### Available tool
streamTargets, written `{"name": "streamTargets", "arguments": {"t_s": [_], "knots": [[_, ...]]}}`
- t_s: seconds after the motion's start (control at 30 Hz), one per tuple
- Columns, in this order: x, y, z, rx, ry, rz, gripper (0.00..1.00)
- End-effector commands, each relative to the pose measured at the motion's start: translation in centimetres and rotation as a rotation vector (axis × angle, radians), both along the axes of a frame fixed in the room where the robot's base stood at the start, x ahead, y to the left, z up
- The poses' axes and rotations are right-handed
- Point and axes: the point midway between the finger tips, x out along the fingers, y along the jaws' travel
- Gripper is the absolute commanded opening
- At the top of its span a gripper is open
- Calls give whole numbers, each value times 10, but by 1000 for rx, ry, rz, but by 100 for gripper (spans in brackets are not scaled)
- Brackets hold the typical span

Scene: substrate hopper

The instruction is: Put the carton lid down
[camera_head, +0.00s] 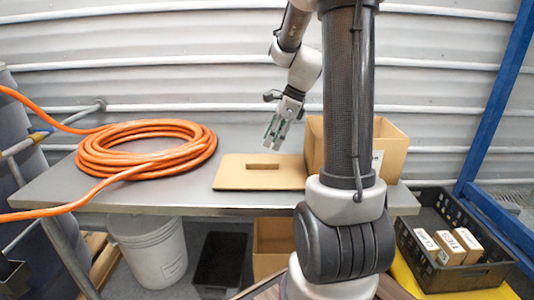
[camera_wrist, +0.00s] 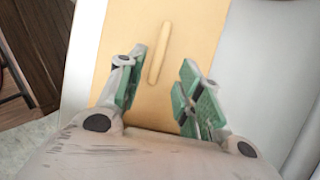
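The carton lid (camera_head: 236,181) is a flat tan board with a raised handle bar (camera_head: 263,166) in its middle. It lies flat on the grey metal table, left of the open carton (camera_head: 393,142). In the wrist view the lid (camera_wrist: 195,45) lies beyond the fingers, its handle bar (camera_wrist: 159,52) ahead of the gap between them. My gripper (camera_head: 277,137) is above the lid, pointing down, apart from it. Its green-padded fingers (camera_wrist: 157,105) are spread with nothing between them. My arm hides part of the carton and the lid's right end.
An orange hose coil (camera_head: 146,149) lies on the table (camera_head: 120,203) left of the lid. A black crate (camera_head: 450,232) with small boxes stands low at the right, beside a blue post (camera_head: 497,90). A white bucket (camera_head: 150,250) stands below the table.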

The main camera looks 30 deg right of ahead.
Motion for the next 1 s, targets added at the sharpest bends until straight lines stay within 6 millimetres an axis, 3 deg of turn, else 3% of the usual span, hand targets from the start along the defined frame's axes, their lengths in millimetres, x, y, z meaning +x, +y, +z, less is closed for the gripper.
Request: {"name": "streamTargets", "arguments": {"t_s": [0.23, 0.37, 0.47, 0.6, 0.7, 0.83, 1.0], "knots": [[-8, -10, 32, -2, -1, 2, 36], [-20, 1, 46, -52, -37, 121, 36], [-45, 25, 65, -158, -113, 382, 36], [-99, 61, 88, -372, -249, 915, 36], [-137, 76, 95, -525, -331, 1296, 36], [-174, 85, 94, -686, -399, 1697, 36], [-197, 86, 89, -803, -434, 1984, 36]]}}
